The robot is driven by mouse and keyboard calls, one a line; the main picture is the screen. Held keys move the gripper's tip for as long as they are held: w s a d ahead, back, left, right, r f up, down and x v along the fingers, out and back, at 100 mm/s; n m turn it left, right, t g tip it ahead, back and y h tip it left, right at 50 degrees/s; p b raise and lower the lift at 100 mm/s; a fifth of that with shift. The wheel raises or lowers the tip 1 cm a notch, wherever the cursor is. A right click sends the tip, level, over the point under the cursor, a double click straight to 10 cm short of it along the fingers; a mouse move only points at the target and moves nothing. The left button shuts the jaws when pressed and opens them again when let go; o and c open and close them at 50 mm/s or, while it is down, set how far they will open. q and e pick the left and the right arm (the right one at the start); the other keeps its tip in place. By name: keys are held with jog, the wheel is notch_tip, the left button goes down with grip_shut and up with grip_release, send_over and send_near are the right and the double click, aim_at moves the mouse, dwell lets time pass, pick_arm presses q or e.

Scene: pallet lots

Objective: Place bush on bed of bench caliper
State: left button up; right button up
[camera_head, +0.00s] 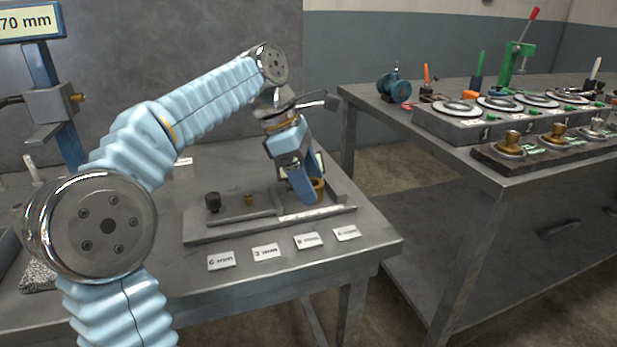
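The bench caliper, a low grey fixture with a flat bed (215,231) and a light scale strip, lies on the near table. A brass ring-shaped bush (320,186) is at the right part of the bed, partly hidden by a blue finger. My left gripper (311,185) points down at the bush, its near finger overlapping the bush in the picture. The far finger is mostly hidden, so I cannot tell whether it grips the bush or whether the bush touches the bed. My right gripper is not in view.
Several white label cards (266,251) lie along the table's front. A dark knob (212,202) and a small brass piece (248,199) are at the caliper's left. A stand with a "70 mm" display (28,23) is at left. Another bench (490,170) at right holds dials and tools.

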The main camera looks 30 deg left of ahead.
pick_arm(q)
jog(key=p+v, duration=0.4)
jog(key=v, duration=0.8)
jog(key=shift+r, duration=0.2)
